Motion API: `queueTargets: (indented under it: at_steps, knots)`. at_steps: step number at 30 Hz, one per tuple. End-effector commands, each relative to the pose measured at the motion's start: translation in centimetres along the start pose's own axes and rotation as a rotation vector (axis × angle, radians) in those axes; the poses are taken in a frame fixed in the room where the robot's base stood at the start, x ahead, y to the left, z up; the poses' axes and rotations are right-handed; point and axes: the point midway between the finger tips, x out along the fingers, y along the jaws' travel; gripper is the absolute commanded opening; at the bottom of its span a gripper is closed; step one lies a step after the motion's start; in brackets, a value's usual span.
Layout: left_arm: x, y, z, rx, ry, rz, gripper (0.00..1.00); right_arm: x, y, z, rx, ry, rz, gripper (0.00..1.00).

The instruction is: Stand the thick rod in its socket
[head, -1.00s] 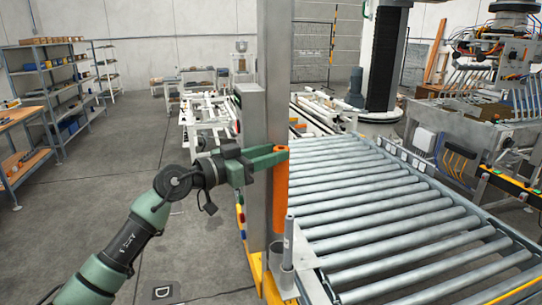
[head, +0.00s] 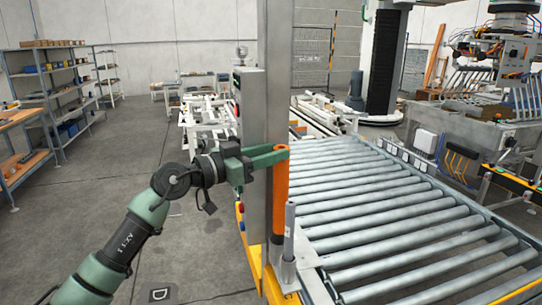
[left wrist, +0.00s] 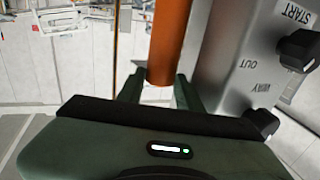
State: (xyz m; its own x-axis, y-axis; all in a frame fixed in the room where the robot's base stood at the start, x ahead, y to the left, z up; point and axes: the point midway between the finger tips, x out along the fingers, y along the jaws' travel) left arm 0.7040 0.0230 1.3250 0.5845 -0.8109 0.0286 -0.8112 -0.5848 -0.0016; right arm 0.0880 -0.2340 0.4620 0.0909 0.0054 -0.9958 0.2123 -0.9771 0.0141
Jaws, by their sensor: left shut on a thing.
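The thick rod is orange (head: 281,200) and hangs upright from my left gripper (head: 277,151), whose fingers are shut on it near its top. Its lower end reaches down to the grey socket (head: 276,254) beside the steel post; whether it is inside the mouth or just above or behind it, I cannot tell. In the left wrist view the orange rod (left wrist: 169,42) lies between the two green fingers (left wrist: 158,92). My right gripper is not in view.
A thin grey rod (head: 289,231) stands upright close to the right of the orange one. The steel post (head: 278,75) and its control box (head: 249,105) are close by my gripper. The roller conveyor (head: 390,210) lies to the right, with empty rollers. Shelves stand far left.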

Motion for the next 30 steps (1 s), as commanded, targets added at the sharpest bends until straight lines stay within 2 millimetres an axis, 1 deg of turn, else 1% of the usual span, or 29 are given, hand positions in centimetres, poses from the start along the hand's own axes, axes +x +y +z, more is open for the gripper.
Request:
queueTargets:
  at_steps: [1,11,14,30]
  knots:
    - [0.0,0.0,0.4,0.001,0.003,0.0,0.0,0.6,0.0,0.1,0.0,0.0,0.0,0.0]
    - [-0.1,0.0,1.7,0.0,0.003,0.0,0.0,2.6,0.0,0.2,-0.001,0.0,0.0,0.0]
    - [-0.1,0.0,2.0,-0.001,0.002,0.0,0.0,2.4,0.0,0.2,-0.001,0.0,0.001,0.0]
    - [-0.1,0.0,5.3,-0.001,0.002,0.0,0.0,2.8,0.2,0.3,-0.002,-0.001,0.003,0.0]
